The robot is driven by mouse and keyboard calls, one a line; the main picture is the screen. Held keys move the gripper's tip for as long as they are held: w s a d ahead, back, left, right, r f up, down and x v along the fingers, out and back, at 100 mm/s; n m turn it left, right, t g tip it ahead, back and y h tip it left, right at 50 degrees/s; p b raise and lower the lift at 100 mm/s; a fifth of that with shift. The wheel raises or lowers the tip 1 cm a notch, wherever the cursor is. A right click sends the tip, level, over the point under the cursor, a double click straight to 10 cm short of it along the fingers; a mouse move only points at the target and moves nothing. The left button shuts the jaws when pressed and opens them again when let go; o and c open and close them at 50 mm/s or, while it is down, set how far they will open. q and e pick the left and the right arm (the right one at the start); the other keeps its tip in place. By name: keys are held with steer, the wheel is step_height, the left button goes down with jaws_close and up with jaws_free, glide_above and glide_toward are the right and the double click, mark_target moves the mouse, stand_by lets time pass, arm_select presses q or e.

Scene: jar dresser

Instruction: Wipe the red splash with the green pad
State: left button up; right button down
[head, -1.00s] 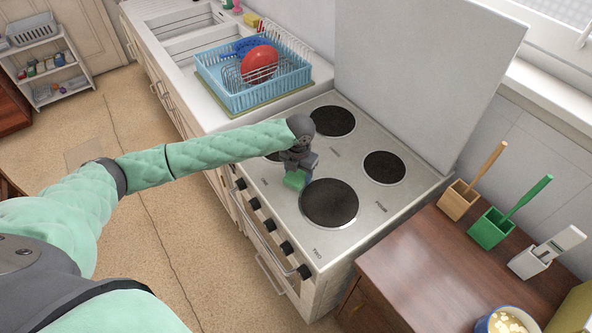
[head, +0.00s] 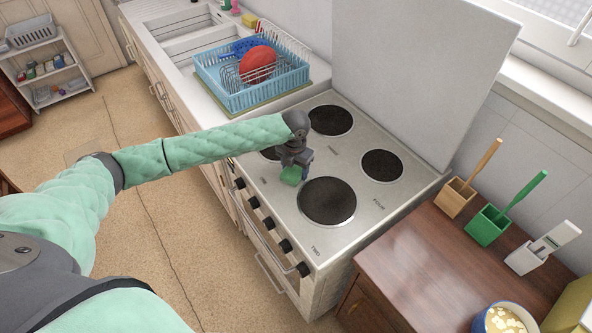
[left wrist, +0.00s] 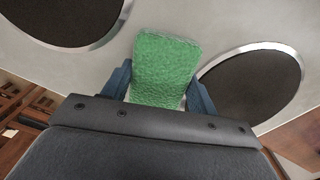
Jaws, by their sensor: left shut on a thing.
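The green pad (head: 290,176) is in the jaws of my left gripper (head: 292,170), over the stove top between the burners. In the left wrist view the pad (left wrist: 165,68) sits between the two blue-grey fingers of the left gripper (left wrist: 160,88), which are shut on it. The pad appears at or just above the stove surface; I cannot tell whether it touches. No red splash shows on the visible stove top (head: 285,215); the pad and gripper hide the patch under them. My right gripper is not in view.
Several dark burners, such as the front one (head: 327,202), lie around the pad. A blue dish rack (head: 235,98) with a red plate (head: 258,64) stands behind on the counter. A wooden cabinet (head: 410,270) at right bears a green holder (head: 488,226) and a bowl (head: 503,320).

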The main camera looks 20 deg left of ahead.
arm_select(q)
steer(key=shift+r+p, duration=2.15)
steer(key=shift+r, duration=0.9)
steer(key=shift+w+a, duration=0.1)
steer(key=shift+r+p, duration=0.75)
steer(key=shift+r, duration=0.1)
steer(key=shift+r+p, duration=0.4)
steer(key=shift+r, duration=0.25)
steer(key=shift+f, duration=0.1)
